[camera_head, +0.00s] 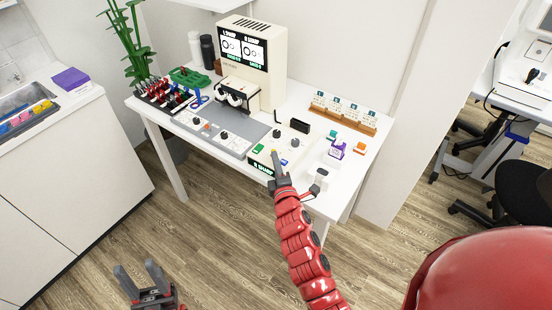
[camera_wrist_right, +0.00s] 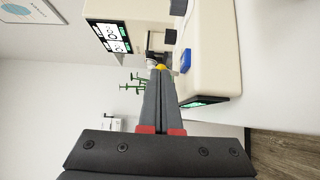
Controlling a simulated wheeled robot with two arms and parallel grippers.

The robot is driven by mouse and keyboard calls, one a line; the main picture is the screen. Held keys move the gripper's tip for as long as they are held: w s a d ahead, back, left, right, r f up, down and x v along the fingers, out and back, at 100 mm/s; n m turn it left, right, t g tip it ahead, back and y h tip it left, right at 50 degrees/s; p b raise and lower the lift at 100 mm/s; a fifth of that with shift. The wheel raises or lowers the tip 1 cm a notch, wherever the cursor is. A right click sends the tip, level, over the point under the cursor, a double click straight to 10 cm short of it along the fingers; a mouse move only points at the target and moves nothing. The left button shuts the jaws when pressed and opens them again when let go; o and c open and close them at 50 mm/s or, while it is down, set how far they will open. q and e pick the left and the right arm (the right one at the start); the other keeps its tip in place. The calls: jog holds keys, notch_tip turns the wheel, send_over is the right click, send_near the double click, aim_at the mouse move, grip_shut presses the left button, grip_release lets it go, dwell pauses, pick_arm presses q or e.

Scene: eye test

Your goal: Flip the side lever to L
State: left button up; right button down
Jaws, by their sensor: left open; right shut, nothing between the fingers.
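The eye test machine (camera_head: 267,82) stands at the back of the white table, with a two-part screen (camera_head: 243,48). A beige control box (camera_head: 300,150) in front of it carries black knobs, coloured buttons and a lit green front label. I cannot tell for sure which part is the side lever. My right gripper (camera_head: 275,157) is shut and empty, its tips at a small yellow piece (camera_wrist_right: 160,67) by the box; whether they touch is unclear. A blue button (camera_wrist_right: 185,61) is beside the tips. My left gripper (camera_head: 139,275) is open and empty, low over the floor.
A grey panel (camera_head: 222,128) with knobs lies left of the box. A rack of red and black tools (camera_head: 165,95) is at the table's left end. A wooden card holder (camera_head: 343,117) and a purple-and-white block (camera_head: 337,149) are to the right.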

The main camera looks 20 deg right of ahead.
aim_at(271, 164)
jog(key=r+n+g+p, duration=0.1)
jog(key=p, duration=0.3)
jog(key=w+n+g+p, duration=0.1)
jog(key=p, duration=0.3)
jog(key=a+r+n+g+p, duration=0.1)
jog(key=g+p, duration=0.1)
jog(key=p, duration=0.2)
jog(key=shift+w+a+r, duration=0.1)
jog(key=shift+w+r, duration=0.1)
jog(key=shift+r, duration=0.1)
jog(key=shift+f+b, duration=0.5)
jog(key=shift+f, duration=0.15)
jog(key=shift+r, duration=0.1)
jog(key=shift+r+p, duration=0.65)
jog(key=shift+r, duration=0.15)
